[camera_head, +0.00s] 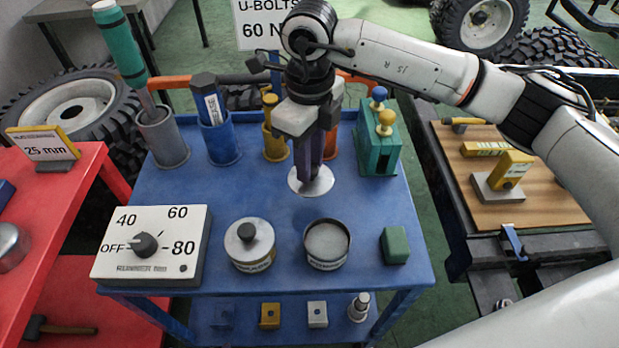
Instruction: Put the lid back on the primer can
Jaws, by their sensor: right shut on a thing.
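An open round can (327,245) with a dark rim and grey contents stands near the front of the blue cart top; its label is too small to read. A pale round lid (322,187) is farther back, under my right gripper (309,180). The gripper points down and is shut on the lid at its middle, hiding the part it grips. I cannot tell whether the lid touches the cart top. My left gripper is not in view.
A second can (250,246), with a black-knobbed lid on, stands left of the open can. A dial box (152,245) is farther left, a green block (395,245) right. Cups with tools (220,140) and a teal stand (378,145) line the back. The middle left is clear.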

